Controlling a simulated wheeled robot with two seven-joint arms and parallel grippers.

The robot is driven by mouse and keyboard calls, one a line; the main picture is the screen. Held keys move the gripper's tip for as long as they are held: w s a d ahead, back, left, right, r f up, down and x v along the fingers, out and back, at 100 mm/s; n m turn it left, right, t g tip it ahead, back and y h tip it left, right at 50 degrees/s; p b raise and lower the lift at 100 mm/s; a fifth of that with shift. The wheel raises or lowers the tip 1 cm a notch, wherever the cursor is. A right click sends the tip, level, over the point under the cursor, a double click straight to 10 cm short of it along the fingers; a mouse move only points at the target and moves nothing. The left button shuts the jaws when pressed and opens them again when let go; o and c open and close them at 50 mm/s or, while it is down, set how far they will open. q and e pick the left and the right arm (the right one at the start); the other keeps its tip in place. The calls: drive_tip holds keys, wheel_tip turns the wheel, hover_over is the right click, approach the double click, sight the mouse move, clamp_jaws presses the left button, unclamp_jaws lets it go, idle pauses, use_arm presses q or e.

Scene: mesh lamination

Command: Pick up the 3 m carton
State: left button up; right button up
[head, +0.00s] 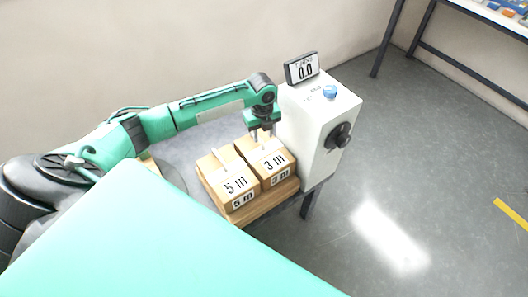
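The 3 m carton (274,164) is a tan box with "3 m" on its top and front. It sits upright on a wooden board at the right end of the small table. A thin pale upright handle stands on its top. My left gripper (262,136) points down right above this carton, at the handle's upper part. My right gripper is not in view.
A white machine (313,130) with a display reading 0.0, a blue button and a black knob stands close to the right of the cartons. The grey table (190,150) is bare behind the cartons. A workbench is at the top right; the floor between is clear.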

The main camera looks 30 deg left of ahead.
sight(263, 143)
use_arm(q)
wheel_tip(263, 143, down, 5)
drive_tip(key=shift+r, duration=0.2)
drive_tip(key=shift+c, duration=0.2)
clamp_jaws()
idle(1.2)
